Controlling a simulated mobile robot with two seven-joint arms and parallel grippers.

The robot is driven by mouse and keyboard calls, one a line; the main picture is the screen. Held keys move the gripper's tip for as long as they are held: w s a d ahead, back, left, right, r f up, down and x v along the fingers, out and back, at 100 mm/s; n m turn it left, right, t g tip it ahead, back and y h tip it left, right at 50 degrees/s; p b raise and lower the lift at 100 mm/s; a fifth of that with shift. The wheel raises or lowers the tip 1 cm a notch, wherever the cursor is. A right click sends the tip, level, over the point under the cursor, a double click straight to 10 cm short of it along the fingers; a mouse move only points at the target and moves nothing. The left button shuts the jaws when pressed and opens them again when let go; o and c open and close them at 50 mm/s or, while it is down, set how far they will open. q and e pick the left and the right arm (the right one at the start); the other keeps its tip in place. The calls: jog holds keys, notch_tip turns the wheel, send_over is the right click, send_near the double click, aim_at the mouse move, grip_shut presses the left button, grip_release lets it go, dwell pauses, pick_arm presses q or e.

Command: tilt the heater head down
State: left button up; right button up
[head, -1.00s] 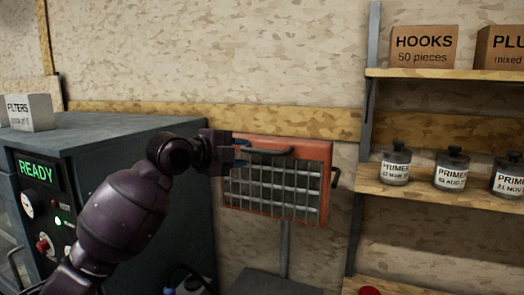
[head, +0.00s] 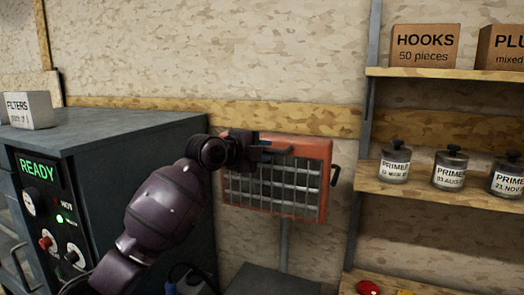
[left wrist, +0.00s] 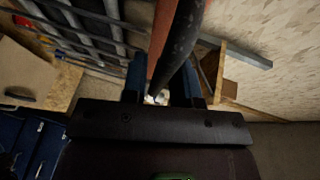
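The heater head (head: 316,180) is an orange box with a wire grille, on a grey post (head: 284,245). Its face is close to upright. A dark bar handle (head: 288,150) runs along its upper front edge. My left gripper (head: 266,150) is at this handle. In the left wrist view, the two blue fingers of the left gripper (left wrist: 165,85) stand apart with the dark handle (left wrist: 180,45) between them. A strip of orange shows between the handle and one finger, so the fingers look open around it. My right gripper is in neither view.
A grey cabinet (head: 130,135) with a READY display stands at the left. A box marked FILTERS (head: 30,110) is on top. At the right, shelves hold a HOOKS box (head: 424,48) and several primer jars (head: 395,162). A dark knob (head: 335,176) sticks out of the heater's right side.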

pick_arm(q)
grip_shut()
jog(key=s+f+m+t+h+b, duration=0.2)
jog(key=f+m+h+b, duration=0.1)
jog(key=b, duration=0.6)
jog(key=s+a+f+m+t+h+b, duration=0.1)
jog(key=s+f+m+t+h+b, duration=0.1)
jog(key=f+h+b, duration=0.3)
notch_tip(320, 180, down, 3)
jog(key=m+t+b, duration=0.1)
jog(key=b, duration=0.2)
jog(key=shift+a+h+b, duration=0.2)
jog(key=shift+h+b, duration=0.15)
jog(key=shift+h, duration=0.05)
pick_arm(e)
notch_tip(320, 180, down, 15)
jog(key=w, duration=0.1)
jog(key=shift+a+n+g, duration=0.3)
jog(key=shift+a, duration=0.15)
pick_arm(q)
jog(key=shift+s+f+m, duration=0.1)
jog(key=shift+m, duration=0.2)
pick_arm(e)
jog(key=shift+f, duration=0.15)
